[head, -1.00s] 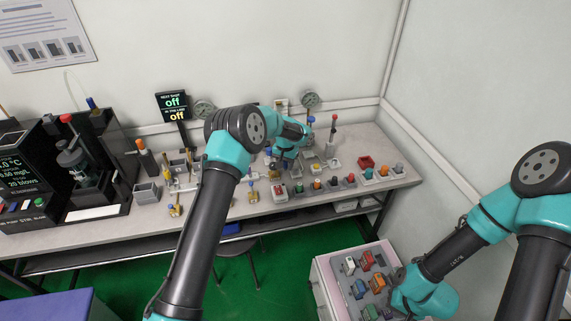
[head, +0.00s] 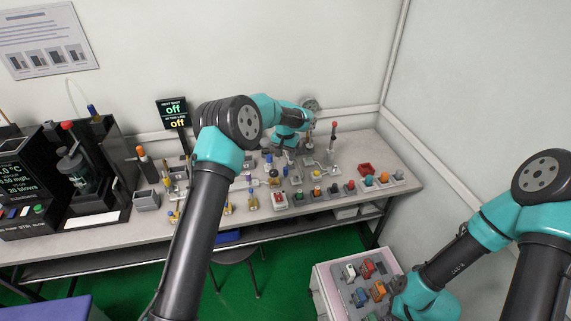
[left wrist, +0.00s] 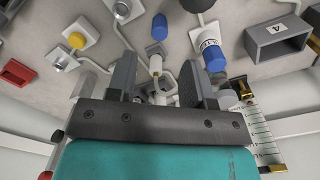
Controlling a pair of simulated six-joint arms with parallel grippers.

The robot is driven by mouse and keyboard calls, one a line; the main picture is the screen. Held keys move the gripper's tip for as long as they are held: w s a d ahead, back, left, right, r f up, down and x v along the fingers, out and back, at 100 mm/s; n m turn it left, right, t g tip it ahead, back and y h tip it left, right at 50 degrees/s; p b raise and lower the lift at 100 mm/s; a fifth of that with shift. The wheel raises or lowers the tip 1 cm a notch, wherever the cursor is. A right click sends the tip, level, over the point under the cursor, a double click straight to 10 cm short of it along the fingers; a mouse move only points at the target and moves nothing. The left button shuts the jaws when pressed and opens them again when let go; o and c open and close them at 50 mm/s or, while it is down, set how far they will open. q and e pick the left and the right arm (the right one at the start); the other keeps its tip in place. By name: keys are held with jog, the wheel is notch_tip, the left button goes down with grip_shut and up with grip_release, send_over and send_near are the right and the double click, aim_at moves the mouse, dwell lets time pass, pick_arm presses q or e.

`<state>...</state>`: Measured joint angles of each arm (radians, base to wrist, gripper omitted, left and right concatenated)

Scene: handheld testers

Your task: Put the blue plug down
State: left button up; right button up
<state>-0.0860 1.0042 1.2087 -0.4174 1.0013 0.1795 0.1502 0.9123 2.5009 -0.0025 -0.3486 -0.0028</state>
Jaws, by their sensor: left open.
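My left gripper (head: 291,153) is over the back middle of the bench, and in the left wrist view (left wrist: 158,88) its two fingers are apart. A cream post (left wrist: 155,65) on a small base shows between the fingers; I cannot tell its height against them. A blue plug (left wrist: 160,27) is on the bench beyond the fingertips, apart from them. A second blue-ended piece (left wrist: 213,58) with a white marked collar is right of the right finger. My right gripper (head: 396,306) is by the low tray at bottom right, and its fingers cannot be made out.
Small valves and fittings crowd the bench (head: 100,236). A row of coloured knobs (head: 350,187) runs along its front right. A red box (head: 367,169) is behind them. A grey tray (head: 335,274) holds coloured blocks. A black tester (head: 80,180) stands at left.

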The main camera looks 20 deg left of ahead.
pick_arm(q)
jog(key=shift+r, duration=1.65)
jog(key=shift+o, duration=0.5)
jog(key=shift+r, duration=0.1)
notch_tip(320, 180, up, 6)
jog(key=m, duration=1.2)
send_over(285, 169)
jog(key=shift+s+d+f, duration=0.1)
jog(key=shift+f, duration=0.1)
notch_tip(285, 169, down, 12)
jog(key=shift+f, duration=0.15)
